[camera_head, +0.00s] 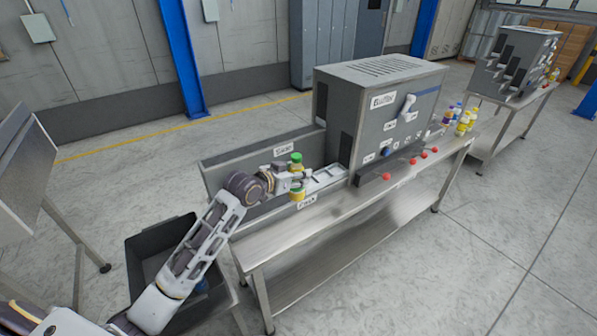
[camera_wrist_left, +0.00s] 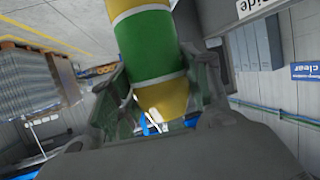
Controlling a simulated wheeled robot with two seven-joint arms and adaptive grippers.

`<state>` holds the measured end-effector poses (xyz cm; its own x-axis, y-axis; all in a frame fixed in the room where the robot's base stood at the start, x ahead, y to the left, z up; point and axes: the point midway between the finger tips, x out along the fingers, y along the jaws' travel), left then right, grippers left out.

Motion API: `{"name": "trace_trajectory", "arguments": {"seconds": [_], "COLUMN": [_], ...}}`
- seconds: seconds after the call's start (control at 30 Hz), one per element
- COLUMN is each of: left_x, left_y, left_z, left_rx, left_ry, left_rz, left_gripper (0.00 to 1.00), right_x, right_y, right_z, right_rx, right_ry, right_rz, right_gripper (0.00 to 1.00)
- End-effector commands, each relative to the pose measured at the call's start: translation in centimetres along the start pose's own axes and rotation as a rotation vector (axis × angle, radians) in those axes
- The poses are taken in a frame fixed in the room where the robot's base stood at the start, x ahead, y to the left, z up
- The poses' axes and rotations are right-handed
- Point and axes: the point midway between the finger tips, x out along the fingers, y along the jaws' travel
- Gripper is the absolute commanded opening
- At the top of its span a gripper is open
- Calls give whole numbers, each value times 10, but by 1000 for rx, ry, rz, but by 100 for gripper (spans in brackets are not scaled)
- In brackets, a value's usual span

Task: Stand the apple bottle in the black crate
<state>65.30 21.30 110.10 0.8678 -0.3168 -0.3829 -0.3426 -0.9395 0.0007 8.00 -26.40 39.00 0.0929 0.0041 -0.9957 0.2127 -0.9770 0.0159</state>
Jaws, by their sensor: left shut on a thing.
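The apple bottle (camera_head: 297,194), yellowish with a green cap and green band, is upright in my left gripper (camera_head: 297,179). In the left wrist view, the yellow and green bottle (camera_wrist_left: 152,48) stands between the fingers of my left gripper (camera_wrist_left: 155,90), which is shut on it. The fingers hide part of its middle in the head view. It is over the left end of the bench, by the machine's channel; I cannot tell whether its base touches anything. The black crate (camera_head: 140,250) is on the lower left, partly hidden by my left arm. My right gripper is not in view.
The grey machine (camera_head: 345,125) stands on a steel bench (camera_head: 330,225), with a grey side panel (camera_head: 225,172) behind the bottle. Several bottles (camera_head: 462,122) stand at its far right end. A slanted grey panel (camera_head: 25,165) is at left. Part of the crate's interior is visible.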

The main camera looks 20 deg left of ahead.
Motion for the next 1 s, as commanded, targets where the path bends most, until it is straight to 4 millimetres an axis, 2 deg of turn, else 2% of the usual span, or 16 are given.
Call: {"name": "trace_trajectory", "arguments": {"seconds": [0.47, 1.0], "left_x": [-11, -36], "left_y": [10, 30], "left_z": [77, 181], "left_rx": [-71, -115], "left_ry": [-2, -3], "left_rz": [-158, -270], "left_gripper": [15, 15], "right_x": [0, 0], "right_y": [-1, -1], "right_z": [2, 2], "right_rx": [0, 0], "right_ry": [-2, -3], "right_rz": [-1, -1], "right_gripper": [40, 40]}}
